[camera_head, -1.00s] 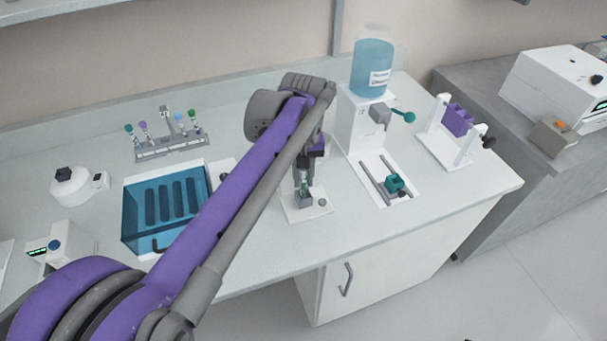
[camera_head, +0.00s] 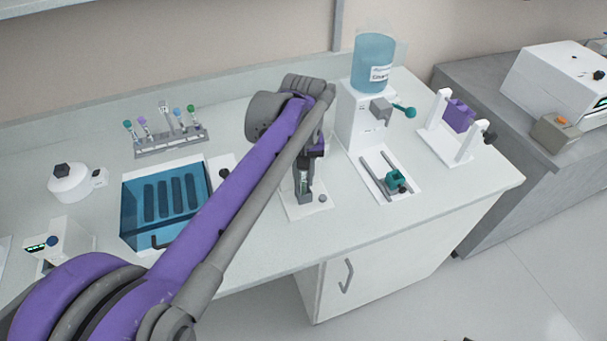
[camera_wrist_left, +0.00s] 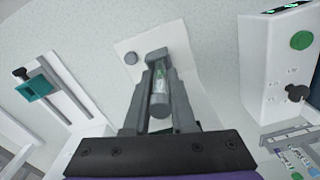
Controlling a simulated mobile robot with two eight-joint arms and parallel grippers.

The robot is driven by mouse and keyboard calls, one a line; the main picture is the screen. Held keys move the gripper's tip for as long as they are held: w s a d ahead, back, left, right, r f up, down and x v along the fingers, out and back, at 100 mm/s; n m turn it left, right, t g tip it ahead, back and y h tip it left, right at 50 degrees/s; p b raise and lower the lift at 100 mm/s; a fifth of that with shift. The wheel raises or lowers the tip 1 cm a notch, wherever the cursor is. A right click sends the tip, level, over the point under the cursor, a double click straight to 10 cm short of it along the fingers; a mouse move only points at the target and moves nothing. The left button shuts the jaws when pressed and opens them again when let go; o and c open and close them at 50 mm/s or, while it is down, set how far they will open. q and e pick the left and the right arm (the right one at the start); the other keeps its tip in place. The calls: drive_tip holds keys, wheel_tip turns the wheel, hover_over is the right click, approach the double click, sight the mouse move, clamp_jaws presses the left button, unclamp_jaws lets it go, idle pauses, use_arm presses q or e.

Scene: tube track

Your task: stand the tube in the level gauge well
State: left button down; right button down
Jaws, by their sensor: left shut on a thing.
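My left gripper (camera_head: 304,188) is shut on a clear tube (camera_wrist_left: 160,92) with a green mark, which shows between the fingers in the left wrist view. The level gauge is a white plate (camera_head: 291,208) with a round grey knob (camera_head: 323,198) and a small grey well block (camera_wrist_left: 156,55). The gripper is right over the block. The tube's far end lines up with the block in the left wrist view. The fingers hide much of the block, so I cannot tell how deep the tube sits in it. My right gripper is not in view.
A rack with several capped tubes (camera_head: 155,147) stands at the back left, behind a blue-lidded bath (camera_head: 135,231). A dispenser with a blue bottle (camera_head: 374,68) stands right of the gauge, with a teal clamp (camera_head: 396,179) before it. A purple holder (camera_head: 459,116) is farther right.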

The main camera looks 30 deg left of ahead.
use_arm(q)
drive_tip(key=c, duration=0.7)
unclamp_jaws()
drive_tip(key=shift+o, duration=0.2)
wheel_tip(320, 180, up, 11)
drive_tip(key=shift+f+p, duration=0.1)
drive_tip(key=shift+p, duration=0.4)
